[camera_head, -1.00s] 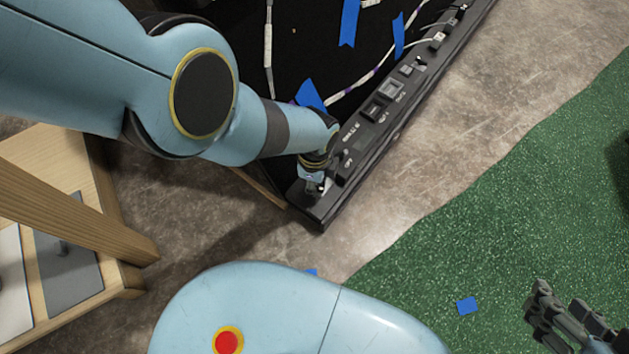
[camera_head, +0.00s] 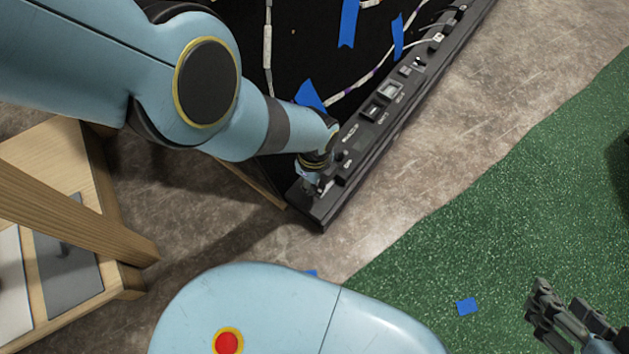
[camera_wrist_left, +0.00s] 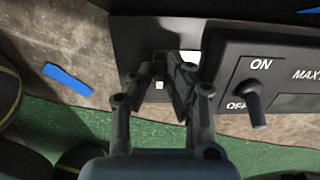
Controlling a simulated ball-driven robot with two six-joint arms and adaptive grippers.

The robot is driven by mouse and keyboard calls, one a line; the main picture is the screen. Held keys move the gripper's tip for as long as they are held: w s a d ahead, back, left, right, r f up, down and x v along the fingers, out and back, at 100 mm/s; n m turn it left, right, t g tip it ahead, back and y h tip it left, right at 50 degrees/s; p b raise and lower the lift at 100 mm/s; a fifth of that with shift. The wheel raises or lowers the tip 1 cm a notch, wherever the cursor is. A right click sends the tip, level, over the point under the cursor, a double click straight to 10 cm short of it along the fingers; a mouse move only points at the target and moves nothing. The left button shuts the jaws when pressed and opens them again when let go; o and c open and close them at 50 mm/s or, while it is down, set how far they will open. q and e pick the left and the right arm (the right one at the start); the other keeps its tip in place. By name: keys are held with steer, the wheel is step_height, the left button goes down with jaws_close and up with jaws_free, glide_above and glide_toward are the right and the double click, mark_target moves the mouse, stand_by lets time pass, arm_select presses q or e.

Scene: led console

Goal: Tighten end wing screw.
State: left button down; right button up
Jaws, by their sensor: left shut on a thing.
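The long black console (camera_head: 362,143) runs diagonally from the near end at centre to the upper right. My left gripper (camera_head: 316,190) is at its near end, pointing down at the end corner. In the left wrist view, the fingers of my left gripper (camera_wrist_left: 168,88) are close together around a small pale part, which I take to be the end wing screw (camera_wrist_left: 159,84); the fingers hide most of it. An ON/OFF toggle switch (camera_wrist_left: 254,98) stands just right of the fingers. My right gripper (camera_head: 562,312) is open and empty over the green mat at lower right.
A black panel (camera_head: 300,40) with blue tape and cables lies behind the console. A wooden stand (camera_head: 125,235) is at left. Bare floor and the green mat (camera_head: 480,240) lie in front of the console. Small blue tape pieces (camera_head: 466,306) lie on the mat.

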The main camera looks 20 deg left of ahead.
arm_select(q)
steer(key=c, duration=1.3)
jaws_free()
steer(key=shift+c, duration=0.2)
